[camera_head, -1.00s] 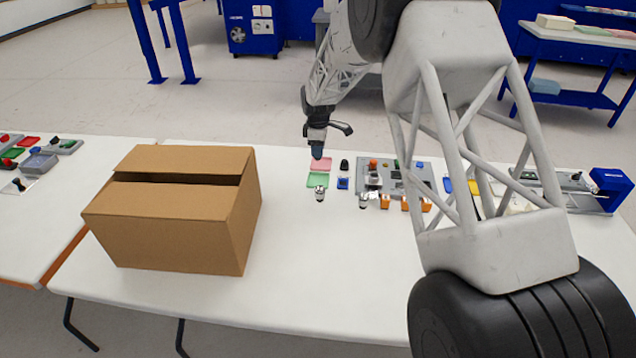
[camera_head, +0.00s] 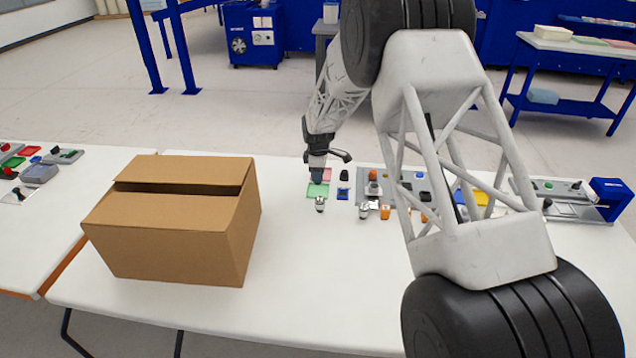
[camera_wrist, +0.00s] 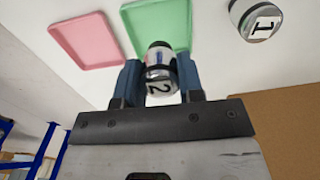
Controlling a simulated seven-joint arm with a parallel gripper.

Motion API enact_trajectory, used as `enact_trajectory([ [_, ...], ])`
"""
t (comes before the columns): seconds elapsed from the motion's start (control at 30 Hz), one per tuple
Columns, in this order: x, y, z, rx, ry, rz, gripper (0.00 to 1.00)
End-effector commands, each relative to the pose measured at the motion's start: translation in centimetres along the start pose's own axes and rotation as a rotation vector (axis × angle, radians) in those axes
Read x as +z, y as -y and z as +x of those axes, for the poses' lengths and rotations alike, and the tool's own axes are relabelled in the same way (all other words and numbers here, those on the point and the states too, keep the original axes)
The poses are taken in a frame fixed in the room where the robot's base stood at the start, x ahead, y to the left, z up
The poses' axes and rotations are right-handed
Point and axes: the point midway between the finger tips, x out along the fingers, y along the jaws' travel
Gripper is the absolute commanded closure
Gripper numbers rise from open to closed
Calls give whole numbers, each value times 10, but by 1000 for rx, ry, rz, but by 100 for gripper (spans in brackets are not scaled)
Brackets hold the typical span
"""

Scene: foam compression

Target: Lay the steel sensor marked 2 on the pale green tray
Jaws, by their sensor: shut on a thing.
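My gripper (camera_wrist: 160,84) is shut on the steel sensor marked 2 (camera_wrist: 160,66), a short silver cylinder with a black end and a white label, held between the blue fingers. In the wrist view the sensor overlaps the near part of the pale green tray (camera_wrist: 172,22). In the head view my gripper (camera_head: 317,178) is low over the far side of the green tray (camera_head: 318,191), and the held sensor cannot be made out. I cannot tell whether the sensor touches the tray.
A pink tray (camera_wrist: 87,40) lies beside the green one. A steel sensor marked 1 (camera_wrist: 258,20) stands on the white table, also in the head view (camera_head: 320,204). A large cardboard box (camera_head: 175,230) is at left. A blue item (camera_head: 343,193) and several parts lie at right.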

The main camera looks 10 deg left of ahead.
Motion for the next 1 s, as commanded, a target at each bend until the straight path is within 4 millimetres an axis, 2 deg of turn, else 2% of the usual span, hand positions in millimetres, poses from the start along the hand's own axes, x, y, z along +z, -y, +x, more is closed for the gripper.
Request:
enact_trajectory([
  [0.17,0,0,7,-1,0,0,100],
  [0.47,0,0,36,-1,0,0,100],
  [0.93,0,0,40,0,0,0,100],
  [0.97,0,0,40,0,0,0,63],
  [1.0,0,0,40,0,0,0,57],
])
